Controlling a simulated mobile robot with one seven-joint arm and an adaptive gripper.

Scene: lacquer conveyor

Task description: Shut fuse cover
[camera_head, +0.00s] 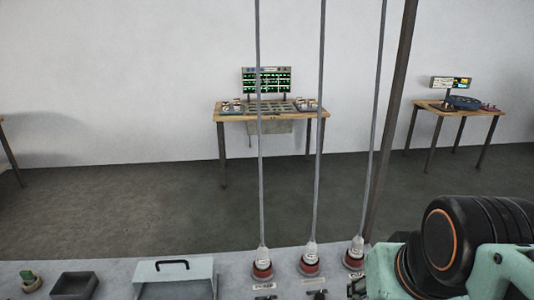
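A pale grey box-like cover (199,270) with a black handle (172,264) is at the lower left of the grey bench top; I take it for the fuse cover. Its lower part is cut off by the picture's bottom edge, and I cannot tell if it is open or shut. No fuses show. My arm, with a black rounded joint and pale green links, is at the lower right, apart from the cover. My gripper is not in view.
Several red-based fittings (311,268) with thin upright rods stand right of the cover. A dark square tray (75,285) and a green knob (29,279) are left of it. A dark post (391,120) rises near my arm. Tables stand far behind, across open floor.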

